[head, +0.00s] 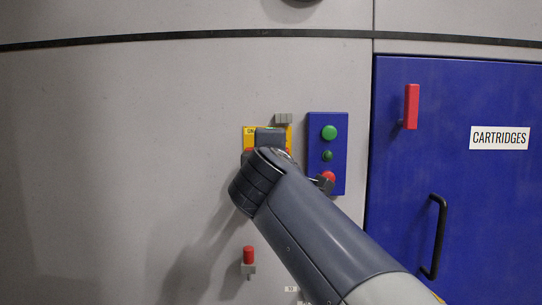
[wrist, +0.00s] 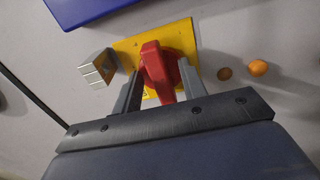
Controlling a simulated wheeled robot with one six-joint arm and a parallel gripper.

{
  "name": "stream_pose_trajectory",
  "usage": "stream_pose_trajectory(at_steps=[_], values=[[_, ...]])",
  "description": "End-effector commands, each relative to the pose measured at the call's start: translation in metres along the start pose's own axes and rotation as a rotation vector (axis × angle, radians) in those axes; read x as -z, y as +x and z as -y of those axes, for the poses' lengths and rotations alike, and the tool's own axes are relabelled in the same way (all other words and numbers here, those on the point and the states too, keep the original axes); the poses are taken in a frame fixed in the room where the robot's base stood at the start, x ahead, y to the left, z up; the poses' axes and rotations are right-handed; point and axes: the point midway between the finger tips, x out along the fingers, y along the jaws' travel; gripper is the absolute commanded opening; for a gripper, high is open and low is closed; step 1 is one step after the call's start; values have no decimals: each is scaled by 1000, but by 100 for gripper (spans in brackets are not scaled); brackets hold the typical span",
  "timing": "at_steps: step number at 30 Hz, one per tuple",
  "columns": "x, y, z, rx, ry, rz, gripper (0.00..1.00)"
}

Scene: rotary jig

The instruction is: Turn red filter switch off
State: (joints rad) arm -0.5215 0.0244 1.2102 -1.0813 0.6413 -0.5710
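The red rotary switch (wrist: 158,70) sits on a yellow plate (wrist: 126,48) on the grey wall. In the wrist view its raised handle lies between the two fingers of my gripper (wrist: 161,72). The fingers are apart, one on each side of the handle, with some yellow plate showing between the left finger and the handle. I cannot tell whether the right finger touches it. In the head view my gripper (head: 270,136) covers most of the yellow plate (head: 249,131), and the switch is largely hidden.
A grey block (head: 284,118) is at the plate's upper right. A blue panel (head: 340,150) with green and red controls is close on the right. A red-topped fitting (head: 249,255) is below. Farther right is a blue door (head: 465,200) with a red latch (head: 411,106) and black handle (head: 440,235).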

Motion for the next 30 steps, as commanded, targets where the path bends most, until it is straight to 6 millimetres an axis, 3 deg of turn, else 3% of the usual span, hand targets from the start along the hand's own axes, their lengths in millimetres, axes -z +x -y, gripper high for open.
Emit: stream_pose_trajectory(at_steps=[15,21,30], values=[[1,-89,0,-1,1,-4,40],[0,-103,1,0,1,-2,40],[0,-105,0,0,0,0,40]])
